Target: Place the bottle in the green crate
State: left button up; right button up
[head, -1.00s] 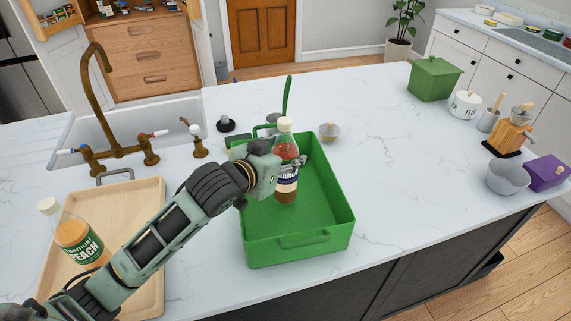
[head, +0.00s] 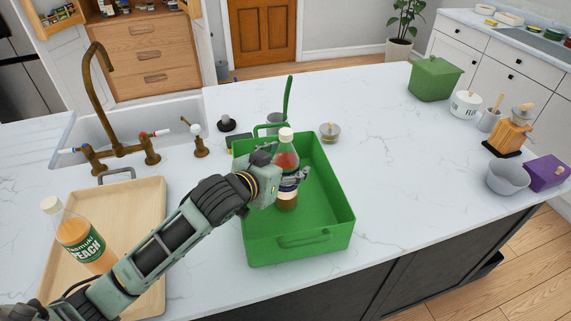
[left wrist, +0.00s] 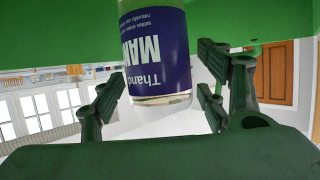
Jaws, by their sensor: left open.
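A bottle (head: 287,156) with a white cap, reddish contents and a dark blue label stands about upright inside the green crate (head: 330,238). My left gripper (head: 290,178) is at its lower half, with its fingers around it. In the left wrist view the bottle's label (left wrist: 158,50) shows between the fingers of my left gripper (left wrist: 160,92), which are open with a gap on each side. The bottle's foot is partly hidden in the head view, and I cannot tell whether it is fully settled on the crate floor. My right gripper is not in view.
A peach bottle (head: 82,240) leans on a wooden tray (head: 140,205) at the left. A brass faucet (head: 92,95) and sink are behind. A small bowl (head: 330,131) and a cup with a green handle (head: 288,98) stand behind the crate.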

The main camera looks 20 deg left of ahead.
pick_arm(q)
jog(key=shift+r, duration=0.2)
jog(key=shift+s+a, duration=0.1)
jog(key=shift+s, duration=0.25)
jog(key=b+v, duration=0.2)
jog(key=v, duration=0.9)
jog(key=shift+r, duration=0.15)
jog(key=shift+s, duration=0.1)
